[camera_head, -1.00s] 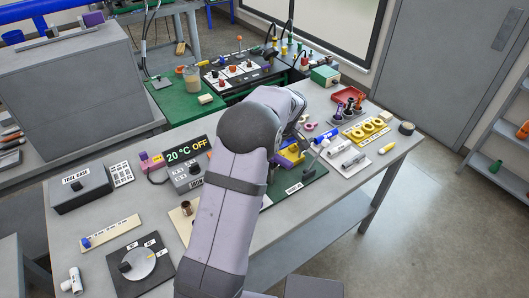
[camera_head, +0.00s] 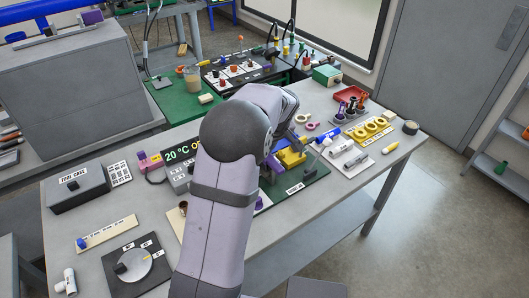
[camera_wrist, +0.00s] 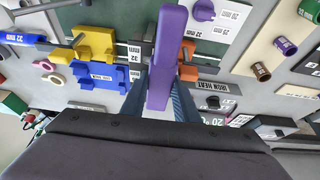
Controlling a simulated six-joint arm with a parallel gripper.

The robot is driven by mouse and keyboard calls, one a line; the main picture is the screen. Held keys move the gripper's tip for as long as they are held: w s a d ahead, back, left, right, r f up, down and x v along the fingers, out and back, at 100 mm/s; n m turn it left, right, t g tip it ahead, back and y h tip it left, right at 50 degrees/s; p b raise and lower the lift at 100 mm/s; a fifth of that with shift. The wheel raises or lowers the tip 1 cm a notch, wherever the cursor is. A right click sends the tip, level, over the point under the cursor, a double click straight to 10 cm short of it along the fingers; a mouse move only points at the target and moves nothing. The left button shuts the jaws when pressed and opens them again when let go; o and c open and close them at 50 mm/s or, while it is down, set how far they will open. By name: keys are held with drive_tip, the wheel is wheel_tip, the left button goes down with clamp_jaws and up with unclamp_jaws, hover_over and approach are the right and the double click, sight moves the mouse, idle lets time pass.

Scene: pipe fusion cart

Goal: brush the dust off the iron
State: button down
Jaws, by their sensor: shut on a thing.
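My gripper (camera_wrist: 160,100) is shut on a long purple bar-shaped handle (camera_wrist: 168,55) in the wrist view. The handle runs up the picture between the two dark blue fingers. Its working end is hidden, so I cannot tell whether it belongs to a brush or to the iron. Dark and orange blocks (camera_wrist: 188,62) sit on a rail beside the handle; I cannot identify the iron for certain among them. No dust can be made out.
Yellow blocks (camera_wrist: 97,45) and blue blocks (camera_wrist: 100,75) stand left of the handle on the green board. The controller display (camera_head: 180,152) is partly covered by my arm. A tool case (camera_head: 78,187) and a dial panel (camera_head: 137,265) stand at the left. White pipe pieces (camera_head: 340,150) lie at the right.

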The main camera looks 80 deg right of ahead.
drive_tip(key=shift+w+a, duration=0.1)
drive_tip(key=shift+r, duration=0.1)
drive_tip(key=shift+r+p, duration=1.85)
drive_tip(key=shift+r, duration=1)
drive_tip(key=shift+r, duration=0.1)
drive_tip(key=shift+r+p, duration=0.95)
drive_tip(key=shift+r, duration=0.45)
drive_tip(key=shift+w, duration=0.1)
